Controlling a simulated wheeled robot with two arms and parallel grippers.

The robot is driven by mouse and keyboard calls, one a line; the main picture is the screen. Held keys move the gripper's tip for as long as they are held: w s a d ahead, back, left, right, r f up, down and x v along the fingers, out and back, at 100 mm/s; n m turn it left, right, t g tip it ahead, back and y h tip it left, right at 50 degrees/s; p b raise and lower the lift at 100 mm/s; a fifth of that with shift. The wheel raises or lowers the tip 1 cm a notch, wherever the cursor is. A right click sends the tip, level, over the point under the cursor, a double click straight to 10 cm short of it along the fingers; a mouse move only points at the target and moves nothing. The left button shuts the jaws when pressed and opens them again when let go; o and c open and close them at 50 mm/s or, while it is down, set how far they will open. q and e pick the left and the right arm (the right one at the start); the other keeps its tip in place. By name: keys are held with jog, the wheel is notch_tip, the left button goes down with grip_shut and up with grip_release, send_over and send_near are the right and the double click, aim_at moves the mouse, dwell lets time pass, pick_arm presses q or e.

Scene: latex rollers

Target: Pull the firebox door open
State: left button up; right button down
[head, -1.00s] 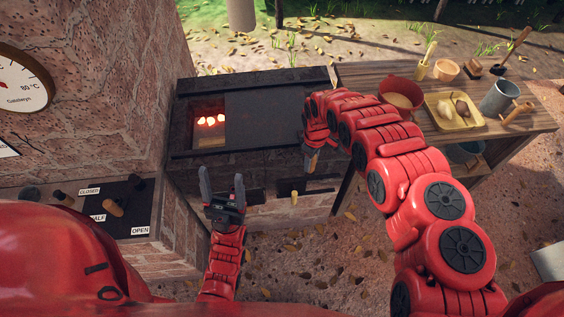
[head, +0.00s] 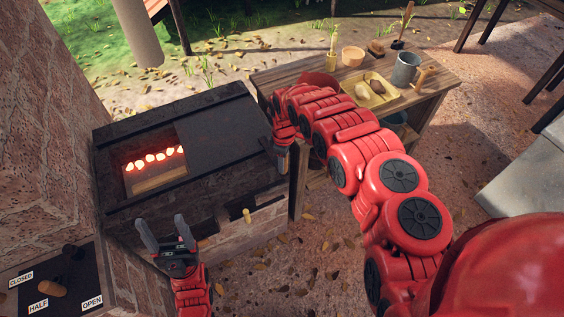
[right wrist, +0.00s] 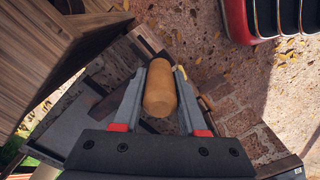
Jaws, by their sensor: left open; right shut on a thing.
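The dark metal firebox (head: 140,205) stands at the left in the head view, its top opening (head: 152,165) showing a row of glowing coals. A flat dark door panel (head: 220,130) covers the right part of that opening. My right gripper (head: 283,158) is at the firebox's right side, fingers pointing down. In the right wrist view it is shut on a wooden handle (right wrist: 160,88), with a finger along each side. The handle's join to the door is hidden. My left gripper (head: 162,228) is open and empty in front of the firebox's near left side.
A wooden table (head: 310,75) at the back right holds a yellow tray (head: 380,101), a grey mug (head: 405,69) and bowls.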

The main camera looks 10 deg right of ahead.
jog(key=shift+c, duration=2.3)
grip_release()
jog(key=shift+r, duration=0.5)
notch_tip(320, 180, up, 4)
jog(key=shift+w+f+b, duration=0.1)
jog(key=shift+f+b, duration=0.05)
jog(key=shift+b, duration=0.65)
notch_tip(320, 180, up, 5)
jog(key=shift+d+f+p, duration=0.1)
jog(key=shift+f+p, duration=0.05)
jog(key=shift+p, duration=0.2)
notch_tip(320, 180, up, 8)
jog(key=p, duration=0.6)
